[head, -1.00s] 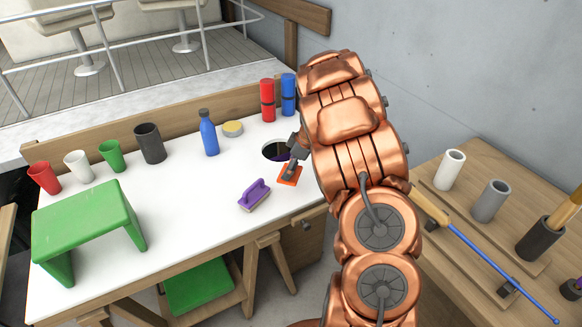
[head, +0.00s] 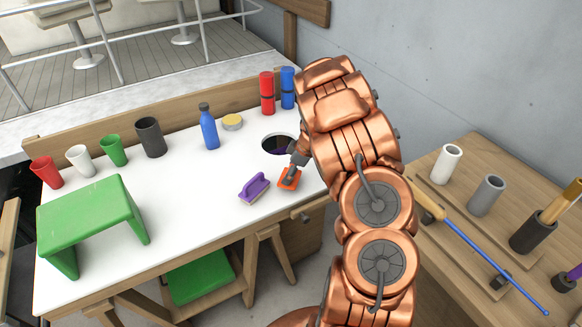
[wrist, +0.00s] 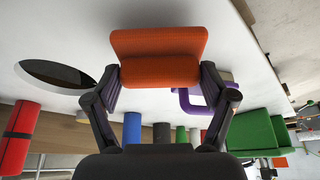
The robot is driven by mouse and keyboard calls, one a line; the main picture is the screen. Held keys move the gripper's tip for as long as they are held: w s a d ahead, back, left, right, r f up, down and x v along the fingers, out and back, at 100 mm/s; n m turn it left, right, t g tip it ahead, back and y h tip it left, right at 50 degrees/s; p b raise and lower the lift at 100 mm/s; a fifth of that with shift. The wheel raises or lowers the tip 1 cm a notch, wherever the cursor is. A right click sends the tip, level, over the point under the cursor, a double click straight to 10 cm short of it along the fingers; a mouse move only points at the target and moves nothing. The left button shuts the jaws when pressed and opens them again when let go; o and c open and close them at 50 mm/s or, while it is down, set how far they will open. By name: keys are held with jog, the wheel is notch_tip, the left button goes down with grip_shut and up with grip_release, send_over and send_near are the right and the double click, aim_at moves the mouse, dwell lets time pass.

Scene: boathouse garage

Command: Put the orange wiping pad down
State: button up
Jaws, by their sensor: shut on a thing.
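The orange wiping pad (head: 289,178) is at the right end of the white tabletop in the head view. In the wrist view the orange pad (wrist: 158,57) sits between the two fingers of my gripper (wrist: 160,88), which is shut on it. My gripper (head: 292,172) also shows in the head view, partly hidden by my arm. The pad is at or just above the tabletop (head: 185,190); I cannot tell if it touches. The purple-handled brush (head: 254,188) lies just left of it.
A round hole (head: 277,144) in the tabletop lies behind the pad. Red (head: 267,92) and blue (head: 288,88) cylinders stand at the back. A blue bottle (head: 208,127), several cups and a green stool-like stand (head: 88,212) are to the left. White table surface is free in the middle.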

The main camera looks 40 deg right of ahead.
jog(key=shift+f, duration=0.3)
dwell(0.4)
jog(key=shift+f+p, duration=0.4)
jog(key=shift+f, duration=0.1)
jog(key=shift+f, duration=0.3)
dwell(0.3)
jog(key=o, duration=1)
jog(key=shift+c, duration=0.2)
jog(key=v, duration=1.2)
grip_shut()
dwell(0.5)
